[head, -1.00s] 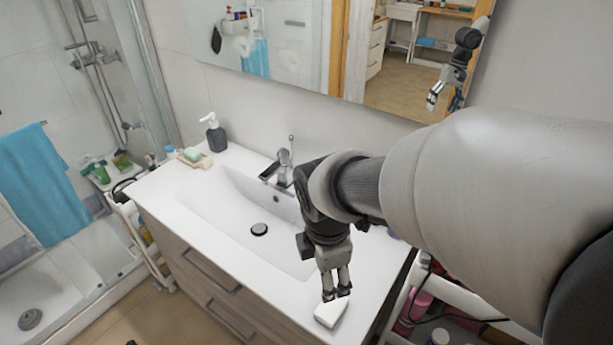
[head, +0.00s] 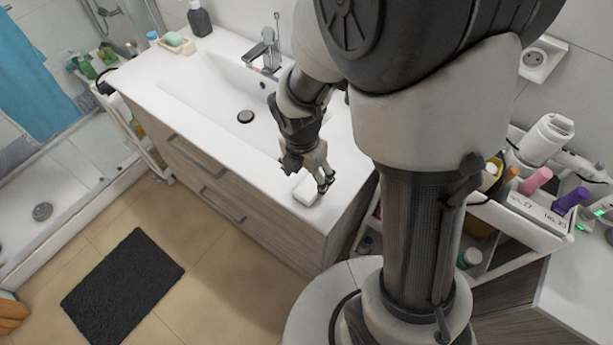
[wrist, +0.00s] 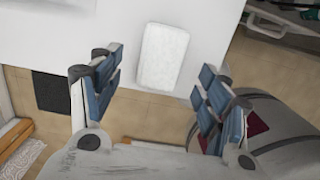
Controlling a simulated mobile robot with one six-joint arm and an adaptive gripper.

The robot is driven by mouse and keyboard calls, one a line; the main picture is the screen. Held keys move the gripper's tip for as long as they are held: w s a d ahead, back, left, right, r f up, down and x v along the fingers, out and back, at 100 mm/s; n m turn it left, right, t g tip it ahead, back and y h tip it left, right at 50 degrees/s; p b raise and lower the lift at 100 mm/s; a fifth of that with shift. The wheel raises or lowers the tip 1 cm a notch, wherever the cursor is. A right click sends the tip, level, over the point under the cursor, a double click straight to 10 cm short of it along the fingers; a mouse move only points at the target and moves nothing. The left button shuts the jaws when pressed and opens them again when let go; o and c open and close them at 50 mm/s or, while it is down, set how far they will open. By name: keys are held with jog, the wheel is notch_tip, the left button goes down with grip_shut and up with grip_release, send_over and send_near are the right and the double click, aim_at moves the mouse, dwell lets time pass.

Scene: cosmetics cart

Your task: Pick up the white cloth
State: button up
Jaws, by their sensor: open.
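The white cloth (head: 306,190) is a small folded rectangular pad lying on the white counter near its front right corner. In the wrist view the cloth (wrist: 162,56) lies beyond the fingertips, between the two fingers' lines, with its lower end near the counter's edge. My gripper (head: 324,183) is just beside and above the cloth in the head view, and partly in front of it. In the wrist view my gripper (wrist: 158,82) is open wide with nothing between its blue-padded fingers.
The washbasin's tap (head: 264,50) stands behind the basin. A soap dish (head: 178,43) and a dark dispenser (head: 199,18) are at the far left. A cart (head: 527,205) with bottles stands at the right. A black mat (head: 124,287) lies on the floor.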

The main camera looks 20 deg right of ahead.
aim_at(310, 185)
jog(key=shift+w+d+f+b, duration=0.1)
jog(key=shift+d+f+b, duration=0.1)
jog(key=shift+f+b, duration=0.9)
jog(key=shift+w+d+f+b, duration=0.15)
jog(key=shift+f+b, duration=0.25)
jog(key=shift+f, duration=1.3)
jog(key=shift+s+f, duration=0.1)
jog(key=shift+f, duration=0.2)
jog(key=shift+c, duration=0.2)
jog(key=c, duration=1.2)
jog(key=shift+r, duration=0.1)
